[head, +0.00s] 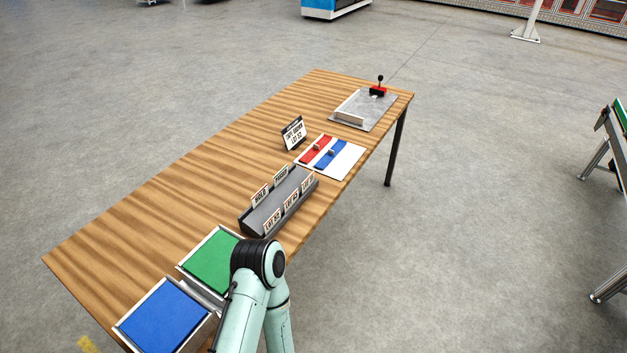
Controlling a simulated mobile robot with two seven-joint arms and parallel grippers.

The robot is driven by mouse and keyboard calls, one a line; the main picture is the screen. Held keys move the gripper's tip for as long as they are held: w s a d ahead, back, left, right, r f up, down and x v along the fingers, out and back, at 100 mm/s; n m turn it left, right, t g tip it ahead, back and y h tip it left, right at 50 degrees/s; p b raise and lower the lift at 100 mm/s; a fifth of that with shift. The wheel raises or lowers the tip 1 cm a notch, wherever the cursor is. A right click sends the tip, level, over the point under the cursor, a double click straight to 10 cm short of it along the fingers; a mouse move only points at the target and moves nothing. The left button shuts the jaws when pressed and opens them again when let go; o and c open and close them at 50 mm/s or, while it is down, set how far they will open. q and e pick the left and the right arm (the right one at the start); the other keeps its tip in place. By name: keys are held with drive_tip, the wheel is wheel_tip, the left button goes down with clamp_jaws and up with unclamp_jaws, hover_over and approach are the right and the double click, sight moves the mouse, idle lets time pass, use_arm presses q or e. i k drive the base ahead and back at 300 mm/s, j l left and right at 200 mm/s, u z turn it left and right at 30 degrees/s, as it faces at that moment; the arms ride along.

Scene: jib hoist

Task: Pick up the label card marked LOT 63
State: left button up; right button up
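A dark grey card rack (262,220) stands near the right edge of the wooden table. Three white label cards with LOT text stand along its front: a near card (272,221), a middle card (291,201) and a far card (308,184). The print is small; the middle one seems to read LOT 63, but I cannot be sure. Two more cards, one reading HOLD (260,197), stand along the rack's back. Neither gripper is in view. Only a pale green arm of mine with a black joint shows at the bottom, nearer than the rack.
A black-framed sign (293,133) stands behind the rack. A white board (342,160) with red and blue strips lies beside it. A metal plate (371,112) with a red-based lever is at the far end. Green (211,262) and blue (163,317) trays lie nearer. The table's left side is clear.

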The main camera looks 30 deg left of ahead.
sight(293, 198)
drive_tip(key=i, duration=1.65)
drive_tip(key=i+u, duration=0.2)
drive_tip(key=u, duration=0.25)
drive_tip(key=i+l+u, duration=0.1)
drive_tip(key=u, duration=0.35)
drive_tip(key=i+l+u, duration=0.15)
drive_tip(key=u, duration=0.3)
drive_tip(key=i+l, duration=0.05)
drive_tip(key=i, duration=0.05)
